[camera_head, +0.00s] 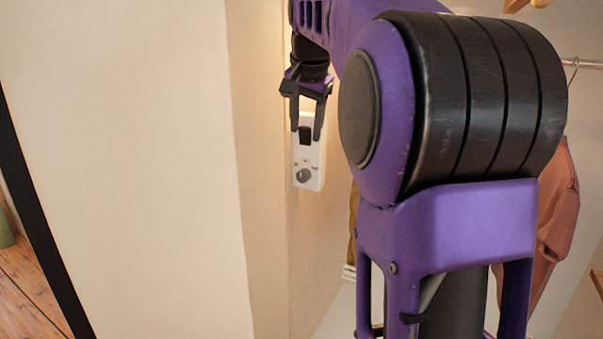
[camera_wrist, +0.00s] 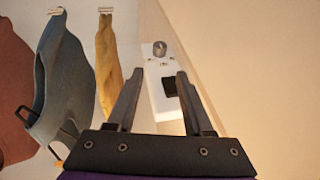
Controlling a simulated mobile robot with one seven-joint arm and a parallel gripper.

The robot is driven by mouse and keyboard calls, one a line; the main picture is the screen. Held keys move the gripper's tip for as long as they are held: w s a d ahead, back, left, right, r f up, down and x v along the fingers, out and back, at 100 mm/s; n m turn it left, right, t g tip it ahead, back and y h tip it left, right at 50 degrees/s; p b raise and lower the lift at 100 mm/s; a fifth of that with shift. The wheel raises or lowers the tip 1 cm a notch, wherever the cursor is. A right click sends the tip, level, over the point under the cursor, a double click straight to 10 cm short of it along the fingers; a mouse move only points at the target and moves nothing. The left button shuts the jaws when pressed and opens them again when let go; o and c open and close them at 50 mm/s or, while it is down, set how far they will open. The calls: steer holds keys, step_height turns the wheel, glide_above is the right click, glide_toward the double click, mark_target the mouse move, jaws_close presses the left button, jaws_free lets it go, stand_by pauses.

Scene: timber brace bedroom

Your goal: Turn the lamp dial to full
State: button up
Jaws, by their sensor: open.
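The lamp dial (camera_head: 303,175) is a small grey round knob at the lower end of a white wall panel (camera_head: 316,152). A dark rectangular part sits above it on the panel. In the wrist view the dial (camera_wrist: 159,48) shows at the panel's far end, beyond my fingertips. My gripper (camera_head: 306,132) is open and empty, its fingers pointing down in front of the panel's upper part. In the wrist view my gripper (camera_wrist: 154,78) has one finger on each side of the panel. The dial is apart from both fingers. Whether the fingers touch the panel is unclear.
Clothes hang to the right of the panel, including a reddish garment (camera_head: 556,215) partly hidden by my arm. In the wrist view a grey-blue garment (camera_wrist: 58,85) and a mustard cloth (camera_wrist: 108,75) hang at left. A pale wall (camera_head: 120,150) fills the left.

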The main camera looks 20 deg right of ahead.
mark_target(302, 173)
steer(key=b+x, duration=0.2)
steer(key=x, duration=1.2)
steer(key=shift+f, duration=0.3)
jaws_close()
